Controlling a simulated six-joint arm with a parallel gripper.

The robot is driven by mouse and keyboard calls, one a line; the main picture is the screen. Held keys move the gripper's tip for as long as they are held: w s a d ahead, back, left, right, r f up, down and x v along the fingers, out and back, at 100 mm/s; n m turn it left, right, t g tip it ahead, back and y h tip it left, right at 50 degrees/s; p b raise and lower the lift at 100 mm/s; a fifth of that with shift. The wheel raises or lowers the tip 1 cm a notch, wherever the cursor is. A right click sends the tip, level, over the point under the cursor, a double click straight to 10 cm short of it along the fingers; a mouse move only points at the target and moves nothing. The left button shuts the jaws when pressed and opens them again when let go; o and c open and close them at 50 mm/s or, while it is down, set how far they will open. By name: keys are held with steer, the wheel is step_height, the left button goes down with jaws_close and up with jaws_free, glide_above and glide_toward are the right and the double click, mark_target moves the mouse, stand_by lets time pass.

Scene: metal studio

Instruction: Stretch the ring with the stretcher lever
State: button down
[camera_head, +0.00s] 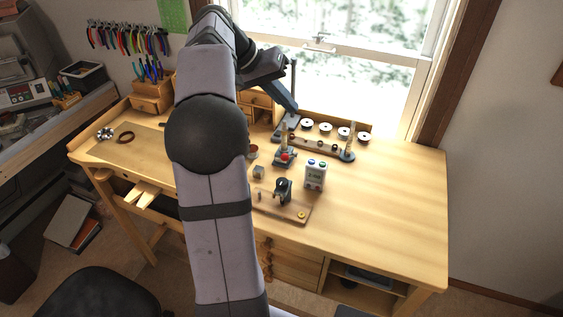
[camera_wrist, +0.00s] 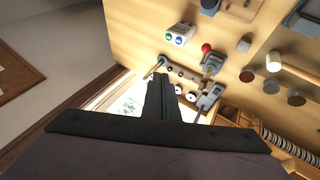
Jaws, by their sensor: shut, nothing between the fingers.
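My gripper (camera_head: 296,110) is shut and empty, raised above the back of the bench; its dark fingers (camera_wrist: 158,80) show in the wrist view. A small blue-based tool (camera_head: 285,158) with an upright tapered post and a red ball knob stands mid-bench, looking like the stretcher. The red knob (camera_wrist: 207,47) also shows in the wrist view, apart from the fingers. Behind it stands a grey-blue tool (camera_wrist: 207,99) with an arm. A gold ring-like piece (camera_head: 301,215) lies on a wooden board (camera_head: 268,207) at the front. I cannot tell whether a ring is on the post.
A rack with a post (camera_head: 348,154) and several white discs lie behind, near the window. The right side of the bench (camera_head: 400,200) is clear. My arm hides part of the left side.

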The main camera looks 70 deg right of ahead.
mark_target(290, 156)
steer(key=s+a+f+n, duration=0.2)
steer(key=s+a+n, duration=0.2)
steer(key=a+n, duration=0.1)
steer(key=a+f+n, duration=0.1)
steer(key=f+n, duration=0.2)
steer(key=n, duration=0.2)
steer(key=w+a+f+n+t, duration=0.1)
steer(key=f+n, duration=0.3)
steer(key=n, duration=0.2)
steer(key=w+a+f+n+t, duration=0.1)
steer(key=f+n, duration=0.2)
steer(key=n, duration=0.3)
steer(key=shift+w+f+h, duration=0.1)
steer(key=shift+f+h, duration=0.2)
steer(key=w+n, duration=0.1)
steer(key=n, duration=0.4)
steer(key=w+d+n+t+h, duration=0.1)
steer(key=n, duration=0.4)
steer(key=w+d+n+t, duration=0.1)
steer(key=n, duration=0.4)
steer(key=shift+w, duration=0.4)
steer(key=shift+d+f, duration=0.1)
steer(key=shift+f, duration=0.05)
steer(key=w+x, duration=0.1)
steer(key=x, duration=0.8)
steer(key=shift+s+d+f, duration=0.2)
steer(key=shift+s+d, duration=0.1)
steer(key=shift+s, duration=0.1)
